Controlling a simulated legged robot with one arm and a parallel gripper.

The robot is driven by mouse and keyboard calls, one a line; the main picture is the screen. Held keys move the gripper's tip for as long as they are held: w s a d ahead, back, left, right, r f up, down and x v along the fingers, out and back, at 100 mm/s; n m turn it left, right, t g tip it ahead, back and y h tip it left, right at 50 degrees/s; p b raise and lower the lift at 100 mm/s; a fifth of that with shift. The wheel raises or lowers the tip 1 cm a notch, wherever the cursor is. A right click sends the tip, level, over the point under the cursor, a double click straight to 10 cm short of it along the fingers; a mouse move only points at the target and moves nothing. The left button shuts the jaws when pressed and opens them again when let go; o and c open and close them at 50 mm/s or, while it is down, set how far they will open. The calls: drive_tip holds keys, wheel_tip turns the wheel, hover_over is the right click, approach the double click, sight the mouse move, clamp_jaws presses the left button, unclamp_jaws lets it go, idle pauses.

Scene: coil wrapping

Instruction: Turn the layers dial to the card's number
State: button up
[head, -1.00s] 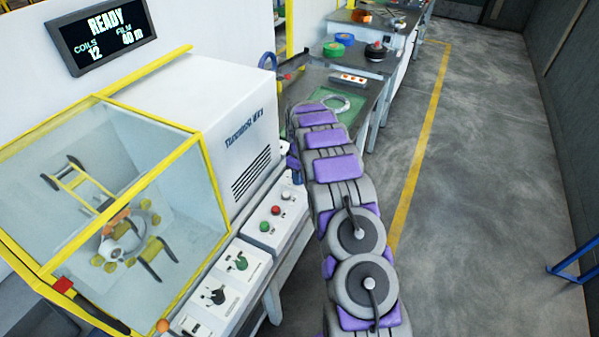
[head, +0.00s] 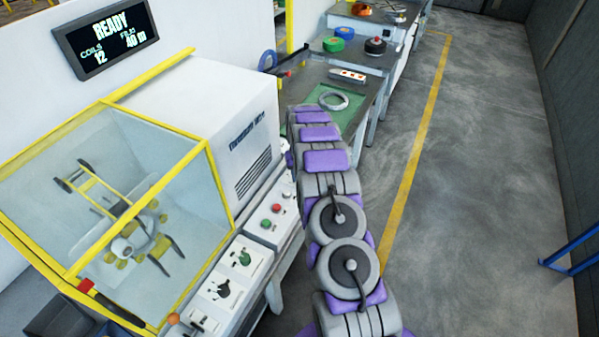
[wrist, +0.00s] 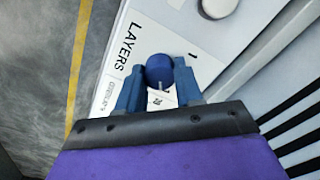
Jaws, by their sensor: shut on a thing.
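The layers dial (wrist: 160,70) is a blue knob on a white plate (wrist: 118,55) printed "LAYERS", with a numeral "1" beside the knob. In the wrist view my gripper (wrist: 159,80) has its blue fingers on either side of the knob and is shut on it. The fingers and knob cover part of the plate, including its other marks, and the dial's setting cannot be read. In the head view my arm hides the gripper and this dial. I cannot make out the card with the number.
The panel has a black dial (head: 221,290), a green dial (head: 243,258) and a red button (head: 277,208). The yellow-framed wrapping enclosure (head: 205,165) stands left, under a display (head: 105,35) reading READY. A green mat (head: 352,119) lies beyond; open floor (head: 480,200) is right.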

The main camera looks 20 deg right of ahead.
drive_tip(key=shift+w+r+m, duration=0.1)
drive_tip(key=shift+m, duration=0.3)
drive_tip(key=o, duration=1)
drive_tip(key=shift+o, duration=0.2)
wheel_tip(320, 180, up, 17)
drive_tip(key=p, duration=0.2)
drive_tip(key=shift+d, duration=0.1)
